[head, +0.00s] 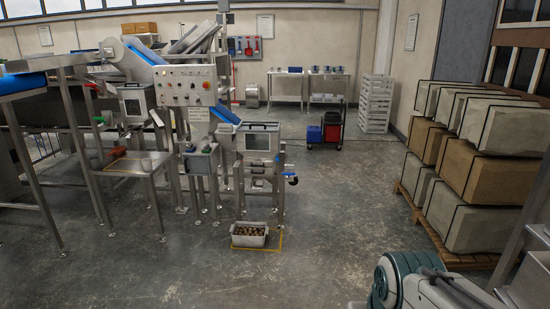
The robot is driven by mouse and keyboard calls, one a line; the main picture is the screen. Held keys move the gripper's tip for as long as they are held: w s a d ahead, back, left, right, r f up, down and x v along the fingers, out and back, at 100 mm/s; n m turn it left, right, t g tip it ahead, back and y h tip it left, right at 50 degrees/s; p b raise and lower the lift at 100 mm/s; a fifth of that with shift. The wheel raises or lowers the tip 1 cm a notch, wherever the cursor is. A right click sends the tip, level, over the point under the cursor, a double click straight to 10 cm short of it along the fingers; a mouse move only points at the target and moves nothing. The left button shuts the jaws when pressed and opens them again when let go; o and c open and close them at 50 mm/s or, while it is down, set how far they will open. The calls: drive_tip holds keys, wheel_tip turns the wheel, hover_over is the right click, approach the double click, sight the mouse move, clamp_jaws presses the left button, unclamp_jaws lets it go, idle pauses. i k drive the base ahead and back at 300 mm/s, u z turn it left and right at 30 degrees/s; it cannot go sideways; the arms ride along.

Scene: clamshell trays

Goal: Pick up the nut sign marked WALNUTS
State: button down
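I cannot make out a sign that reads WALNUTS. A small pale plate (199,114) is fixed under the control panel of the machine; its print is too small to read. A white tag (157,118) hangs at the machine's left side, also unreadable. A grey bin (249,241) of brown nuts stands on the floor in front of the machine; I cannot tell which nuts they are. Part of my own arm shows at the lower right, and my gripper is not in view.
The steel processing machine (187,85) with blue belts fills the left and middle. Stacked wrapped blocks on a pallet (415,205) line the right side. The concrete floor in the middle is open.

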sight(228, 128)
drive_tip(key=i, duration=2.65)
drive_tip(key=u, duration=1.65)
drive_tip(key=k, duration=1.1)
drive_tip(key=u, duration=1.2)
drive_tip(key=i, duration=1.55)
drive_tip(key=z, duration=0.25)
drive_tip(key=i, duration=1.6)
drive_tip(key=z, duration=0.2)
